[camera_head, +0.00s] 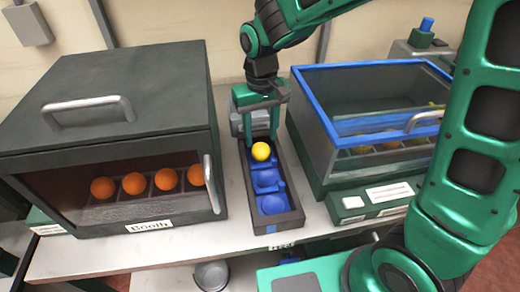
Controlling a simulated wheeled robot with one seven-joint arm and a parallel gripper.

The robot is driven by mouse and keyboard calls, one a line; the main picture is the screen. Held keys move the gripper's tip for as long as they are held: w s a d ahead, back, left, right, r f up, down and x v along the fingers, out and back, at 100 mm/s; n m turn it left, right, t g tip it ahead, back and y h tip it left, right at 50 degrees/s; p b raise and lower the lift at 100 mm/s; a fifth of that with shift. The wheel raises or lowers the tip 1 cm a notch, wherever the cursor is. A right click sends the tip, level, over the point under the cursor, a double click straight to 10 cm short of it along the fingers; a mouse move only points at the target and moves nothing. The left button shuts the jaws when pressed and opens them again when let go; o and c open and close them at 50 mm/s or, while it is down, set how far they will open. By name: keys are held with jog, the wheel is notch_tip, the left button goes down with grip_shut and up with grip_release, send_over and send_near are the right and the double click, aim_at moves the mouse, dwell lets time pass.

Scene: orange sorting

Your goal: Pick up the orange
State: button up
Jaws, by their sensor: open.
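Several oranges (134,183) sit in a row in a rack inside the dark booth on the left, seen through its front opening. A single yellow round fruit (261,151) is at the far end of the narrow dark tray (296,213) in the middle. My gripper (262,140) points down over that far end, with its fingers open close around or just behind the yellow fruit. I cannot tell whether the fingers touch it. The two nearer blue cups (268,181) of the tray are empty.
The booth (110,90) has a top handle and a front side handle. A clear box with a blue rim (370,68) stands on the right and holds yellowish fruits. A bucket (212,274) is below the table's front edge (130,262). My arm covers the right side.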

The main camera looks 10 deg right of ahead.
aim_at(261, 145)
jog(key=shift+s+f, duration=0.1)
jog(key=shift+f, duration=2.8)
jog(key=shift+c, duration=0.6)
jog(key=c, duration=0.6)
